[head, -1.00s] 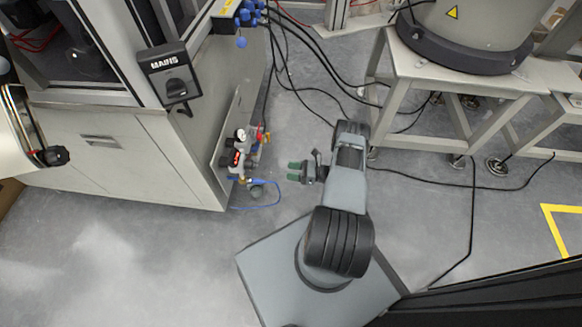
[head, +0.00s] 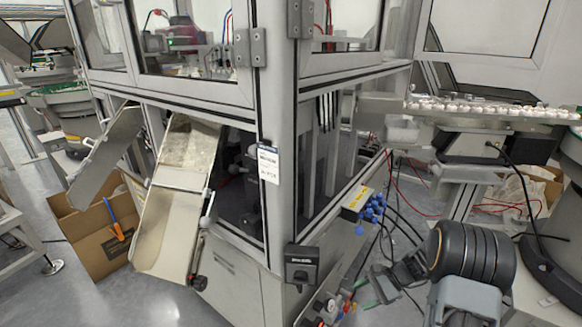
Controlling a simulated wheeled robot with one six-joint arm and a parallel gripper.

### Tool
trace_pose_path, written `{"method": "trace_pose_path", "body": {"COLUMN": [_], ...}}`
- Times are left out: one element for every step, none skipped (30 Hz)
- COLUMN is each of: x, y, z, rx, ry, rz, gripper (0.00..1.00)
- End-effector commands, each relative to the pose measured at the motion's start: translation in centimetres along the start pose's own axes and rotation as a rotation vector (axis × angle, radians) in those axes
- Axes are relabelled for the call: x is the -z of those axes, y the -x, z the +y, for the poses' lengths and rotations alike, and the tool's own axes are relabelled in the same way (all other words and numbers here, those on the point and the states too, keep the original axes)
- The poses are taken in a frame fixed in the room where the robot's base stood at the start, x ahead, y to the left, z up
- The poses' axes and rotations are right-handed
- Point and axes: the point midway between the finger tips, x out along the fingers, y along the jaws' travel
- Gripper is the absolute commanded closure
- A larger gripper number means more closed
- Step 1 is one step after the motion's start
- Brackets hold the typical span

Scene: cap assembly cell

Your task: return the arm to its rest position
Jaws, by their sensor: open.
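My arm (head: 472,262) shows at the lower right of the head view, dark and grey, cut off by the bottom edge. My gripper (head: 374,290) is small, to the left of the arm's dark ribbed joint, with green on its fingertips. It looks open and empty. It hangs in front of the floor at the right of the machine cabinet, near the hoses and fittings at the cabinet's lower corner. I cannot tell the exact gap between them.
The machine cabinet (head: 230,268) fills the middle, with a black switch (head: 301,266) and blue connectors (head: 366,208) on its side. A tray of white caps (head: 480,110) is at the right. Floor is clear at lower left.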

Motion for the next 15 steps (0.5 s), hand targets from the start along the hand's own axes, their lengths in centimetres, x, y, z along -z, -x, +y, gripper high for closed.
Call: {"method": "trace_pose_path", "body": {"x": [-4.7,-6.5,-8.9,-10.7,-12.4,-14.7,-16.3,-17.9,-20.0,-21.5,-22.9,-24.8,-26.0,-27.2,-28.6], "y": [2.4,3.2,4.2,5.0,5.7,6.7,7.5,8.2,9.2,9.9,10.6,11.5,12.1,12.7,13.5], "z": [-1.1,-1.2,-1.4,-1.4,-1.4,-1.4,-1.3,-1.2,-1.1,-0.9,-0.8,-0.5,-0.3,-0.1,0.2], "rx": [-0.053,-0.084,-0.127,-0.156,-0.186,-0.224,-0.251,-0.279,-0.314,-0.339,-0.363,-0.393,-0.414,-0.434,-0.459], "ry": [0.085,0.132,0.195,0.243,0.291,0.355,0.403,0.453,0.518,0.566,0.615,0.677,0.722,0.767,0.823], "rz": [0.058,0.093,0.137,0.171,0.204,0.250,0.284,0.318,0.364,0.398,0.432,0.476,0.508,0.540,0.580], "gripper": [0.47,0.47,0.47,0.47,0.47,0.47,0.47,0.47,0.47,0.47,0.47,0.47,0.47,0.47,0.47]}}
